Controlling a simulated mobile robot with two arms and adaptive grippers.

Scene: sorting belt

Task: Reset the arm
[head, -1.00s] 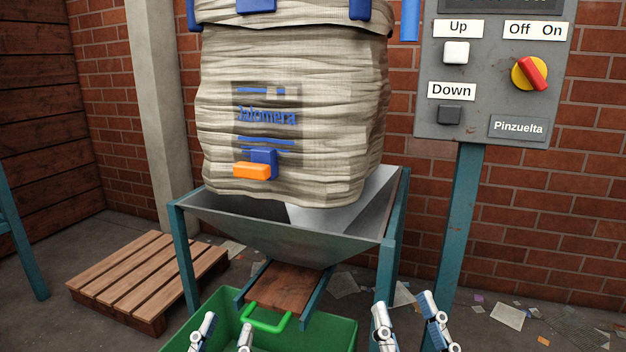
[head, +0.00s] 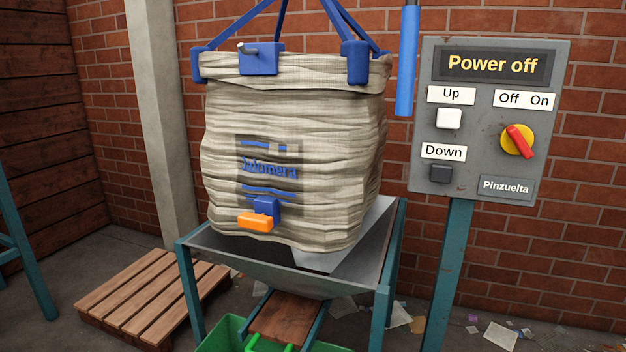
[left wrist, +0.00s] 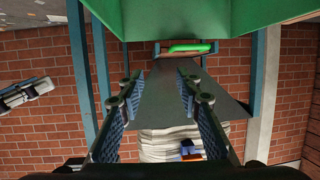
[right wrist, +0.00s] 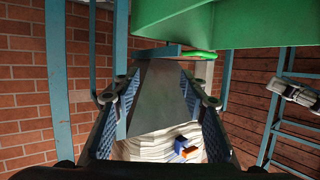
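In the left wrist view my left gripper (left wrist: 160,108) is open, its two fingers wide apart with nothing between them. In the right wrist view my right gripper (right wrist: 158,102) is also open and empty. Neither gripper shows in the head view now. In both wrist views the grey hopper, the sack and the green bin appear upside down beyond the fingers, apart from them.
The big sack (head: 300,120) hangs by blue straps over the metal hopper (head: 235,250). The green bin (head: 222,335) is below it. The control panel (head: 480,110) reads "Power off". A wooden pallet (head: 150,295) lies at left. Paper scraps litter the floor.

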